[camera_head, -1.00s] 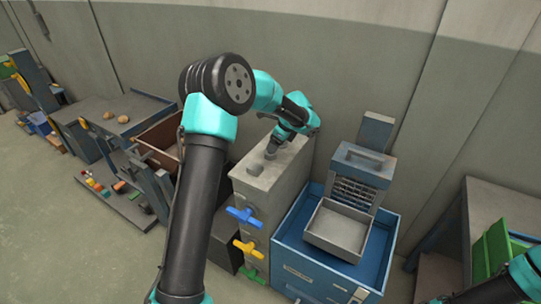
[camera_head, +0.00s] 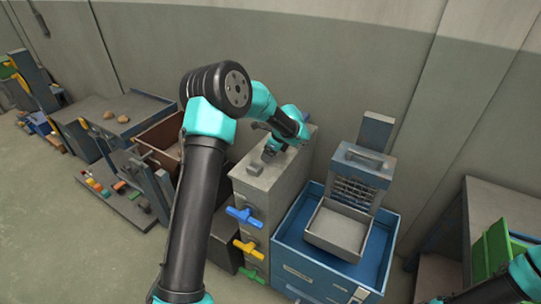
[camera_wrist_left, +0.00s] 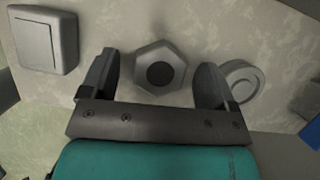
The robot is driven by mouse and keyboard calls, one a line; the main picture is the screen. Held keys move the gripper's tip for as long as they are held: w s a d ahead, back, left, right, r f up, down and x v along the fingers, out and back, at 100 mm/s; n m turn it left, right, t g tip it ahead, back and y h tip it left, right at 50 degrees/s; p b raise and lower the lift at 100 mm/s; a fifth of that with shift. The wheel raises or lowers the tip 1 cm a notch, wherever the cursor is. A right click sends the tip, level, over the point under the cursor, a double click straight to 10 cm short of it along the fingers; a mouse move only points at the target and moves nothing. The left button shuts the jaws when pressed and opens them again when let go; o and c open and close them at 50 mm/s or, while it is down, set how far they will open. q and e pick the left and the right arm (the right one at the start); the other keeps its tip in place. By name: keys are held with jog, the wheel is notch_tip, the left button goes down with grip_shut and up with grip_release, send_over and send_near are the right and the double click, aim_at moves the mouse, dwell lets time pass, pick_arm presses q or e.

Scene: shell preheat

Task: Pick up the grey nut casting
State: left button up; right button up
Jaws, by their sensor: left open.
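The grey nut casting (camera_wrist_left: 160,68) is a hexagonal piece with a dark round centre, on the pale top surface in the left wrist view. My left gripper (camera_wrist_left: 153,84) is open, with one finger to each side of the nut and a gap showing on both sides. In the head view my left gripper (camera_head: 268,156) is low over the top of the grey cabinet (camera_head: 262,182), and the nut cannot be made out there. My right gripper is out of view.
A grey square block (camera_wrist_left: 42,38) lies left of the nut, and a round grey piece (camera_wrist_left: 242,80) sits close beside the right finger. Right of the cabinet is a blue bin (camera_head: 300,245) with a grey tray (camera_head: 338,230). Valve handles (camera_head: 244,217) stick out of the cabinet front.

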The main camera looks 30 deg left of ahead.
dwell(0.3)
pick_arm(q)
jog(key=c, duration=1)
jog(key=shift+r, duration=0.15)
jog(key=shift+c, duration=0.2)
jog(key=shift+r, duration=0.5)
notch_tip(320, 180, up, 3)
jog(key=shift+f, duration=0.2)
jog(key=s+d+r, duration=0.1)
jog(key=s+d, duration=0.7)
jog(key=s, duration=0.5)
jog(key=shift+s+d, duration=0.15)
jog(key=shift+s, duration=0.2)
jog(key=shift+r, duration=0.1)
